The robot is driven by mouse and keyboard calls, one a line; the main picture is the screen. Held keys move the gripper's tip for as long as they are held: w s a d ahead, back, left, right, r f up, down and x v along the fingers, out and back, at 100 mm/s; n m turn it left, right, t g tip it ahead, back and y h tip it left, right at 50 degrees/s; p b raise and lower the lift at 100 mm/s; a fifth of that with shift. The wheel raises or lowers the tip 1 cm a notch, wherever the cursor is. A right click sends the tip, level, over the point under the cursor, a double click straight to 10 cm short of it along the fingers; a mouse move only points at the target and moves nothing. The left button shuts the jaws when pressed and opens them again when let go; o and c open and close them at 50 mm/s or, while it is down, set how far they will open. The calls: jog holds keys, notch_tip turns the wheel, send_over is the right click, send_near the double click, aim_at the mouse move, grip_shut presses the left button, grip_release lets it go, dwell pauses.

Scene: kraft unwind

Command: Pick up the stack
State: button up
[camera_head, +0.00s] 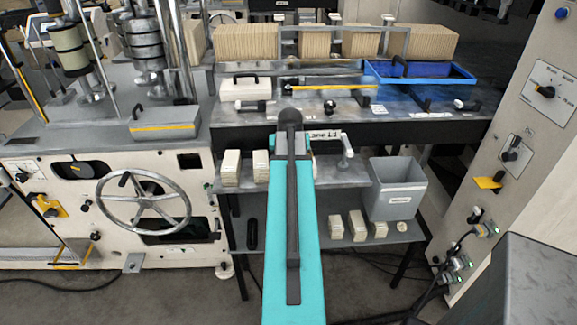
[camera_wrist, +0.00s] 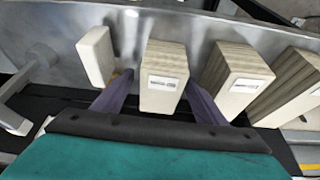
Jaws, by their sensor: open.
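In the wrist view, a pale stack with a small printed label (camera_wrist: 163,82) stands on a grey metal shelf (camera_wrist: 195,25). My gripper (camera_wrist: 162,95) is open, with one dark purple finger on each side of this stack. I cannot tell whether either finger touches it. In the head view my gripper is hidden behind my teal arm, so the stack between the fingers cannot be picked out there. Two pale stacks (camera_head: 230,168) (camera_head: 261,166) show on the upper shelf (camera_head: 330,175), just left of my arm.
In the wrist view, more stacks (camera_wrist: 236,80) (camera_wrist: 290,88) stand to the right, and a slim white block (camera_wrist: 96,55) to the left. In the head view, a grey bin (camera_head: 397,188) stands right of my arm. Small stacks (camera_head: 357,226) sit on the lower shelf.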

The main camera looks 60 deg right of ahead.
jog(key=c, duration=1.2)
jog(key=shift+r, duration=0.15)
